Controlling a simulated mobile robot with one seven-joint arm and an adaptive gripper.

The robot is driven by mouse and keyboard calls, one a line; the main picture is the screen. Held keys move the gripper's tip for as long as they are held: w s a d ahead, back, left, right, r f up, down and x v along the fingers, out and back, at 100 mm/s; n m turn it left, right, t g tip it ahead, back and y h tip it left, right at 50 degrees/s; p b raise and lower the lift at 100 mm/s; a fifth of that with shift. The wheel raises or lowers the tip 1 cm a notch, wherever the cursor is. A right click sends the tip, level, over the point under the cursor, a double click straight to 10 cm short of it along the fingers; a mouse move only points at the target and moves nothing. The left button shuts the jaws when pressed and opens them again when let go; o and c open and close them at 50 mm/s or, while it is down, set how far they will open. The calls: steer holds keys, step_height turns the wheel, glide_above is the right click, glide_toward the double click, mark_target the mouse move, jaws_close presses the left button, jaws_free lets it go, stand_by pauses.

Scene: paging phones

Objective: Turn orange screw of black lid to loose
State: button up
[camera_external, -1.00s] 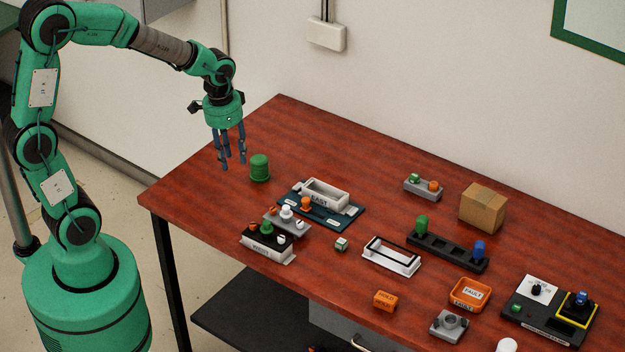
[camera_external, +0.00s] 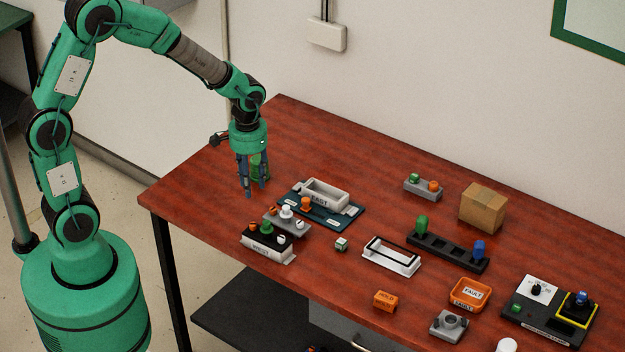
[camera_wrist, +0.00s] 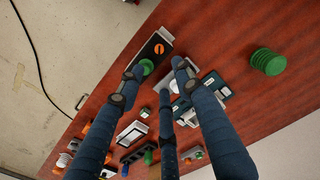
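The black lid (camera_external: 270,240) tops a white-labelled box at the front left of the table. An orange screw (camera_external: 252,227) sits at the lid's left end, beside a green knob (camera_external: 266,228). In the wrist view the lid (camera_wrist: 150,53) shows near the top, with the slotted orange screw (camera_wrist: 158,48) uncovered and the green knob (camera_wrist: 147,66) close to a finger. My gripper (camera_external: 254,189) points down, above and behind the lid, apart from it. Its fingers (camera_wrist: 158,73) are spread with nothing between them. Whether the screw is tight cannot be told.
A green ridged cylinder (camera_wrist: 268,62) stands close to my gripper, partly hidden behind it in the external view. The EAST box (camera_external: 325,193) on its dark base and a white knob (camera_external: 286,212) stand right of the lid. The table's left corner is bare.

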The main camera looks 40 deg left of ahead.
mark_target(253, 223)
step_height(253, 223, down, 14)
steer(key=shift+r+b, duration=0.2)
steer(key=shift+b, duration=0.75)
jaws_close()
